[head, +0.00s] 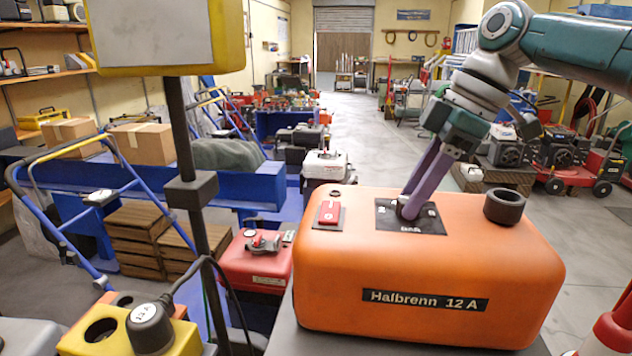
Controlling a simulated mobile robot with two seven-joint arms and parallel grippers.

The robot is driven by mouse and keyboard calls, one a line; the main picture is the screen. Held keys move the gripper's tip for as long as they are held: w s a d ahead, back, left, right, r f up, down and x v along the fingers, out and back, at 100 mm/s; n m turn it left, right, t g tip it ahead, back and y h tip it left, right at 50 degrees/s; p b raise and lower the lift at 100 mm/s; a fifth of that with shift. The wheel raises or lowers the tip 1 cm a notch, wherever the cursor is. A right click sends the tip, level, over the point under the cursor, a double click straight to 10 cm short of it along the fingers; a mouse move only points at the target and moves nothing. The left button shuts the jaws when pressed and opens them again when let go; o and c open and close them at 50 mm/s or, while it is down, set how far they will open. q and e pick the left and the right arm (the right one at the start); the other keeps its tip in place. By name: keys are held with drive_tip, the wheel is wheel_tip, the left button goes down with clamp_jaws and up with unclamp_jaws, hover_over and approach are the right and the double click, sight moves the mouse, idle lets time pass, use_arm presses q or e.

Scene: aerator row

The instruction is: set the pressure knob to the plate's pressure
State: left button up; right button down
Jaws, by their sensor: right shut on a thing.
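The orange machine labelled "Halbrenn 12 A" (424,300) stands on a grey surface at the right front. On its top is a black dial plate (422,224) with white marks, too small to read. My right gripper (409,207) reaches down from the upper right with its purple fingers shut on the dark pressure knob (403,212) at this plate. The fingers hide most of the knob, so its setting cannot be read. A yellow-framed grey panel (152,30) hangs on a dark post at the upper left, with no writing visible. My left gripper is not in view.
A red switch (329,212) and a black round collar (504,206) sit on the orange top either side of the dial plate. A yellow unit with a dark plug marked 13 A (150,328) stands front left. A red machine (256,262) stands left of the orange one. The aisle behind is clear.

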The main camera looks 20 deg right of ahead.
drive_tip(key=m+h+p, duration=0.1)
drive_tip(key=m+p, duration=0.2)
drive_tip(key=p, duration=0.1)
drive_tip(key=m+t+h+p, duration=0.1)
drive_tip(key=m+p, duration=0.2)
drive_tip(key=p, duration=0.2)
drive_tip(key=m+t+h+p, duration=0.1)
drive_tip(key=m+p, duration=0.2)
drive_tip(key=p, duration=0.1)
drive_tip(key=shift+s+a+r+p, duration=0.15)
drive_tip(key=shift+a+r+p, duration=0.15)
drive_tip(key=shift+p, duration=0.1)
drive_tip(key=shift+m+h+p, duration=0.4)
drive_tip(key=shift+m+p, duration=0.25)
drive_tip(key=shift+m, duration=0.35)
drive_tip(key=shift+a+f+m+h+p, duration=0.1)
drive_tip(key=shift+m+h+p, duration=0.3)
drive_tip(key=shift+m, duration=0.5)
drive_tip(key=shift+f+m+h+p, duration=0.1)
drive_tip(key=shift+m+h+p, duration=0.25)
drive_tip(key=shift+m, duration=0.55)
drive_tip(key=shift+a+f+m+g+h, duration=0.1)
drive_tip(key=shift+m+g+h, duration=0.25)
drive_tip(key=shift+m, duration=0.85)
drive_tip(key=shift+m+h+b, duration=0.3)
drive_tip(key=shift+m+h, duration=0.1)
drive_tip(key=shift+m, duration=0.8)
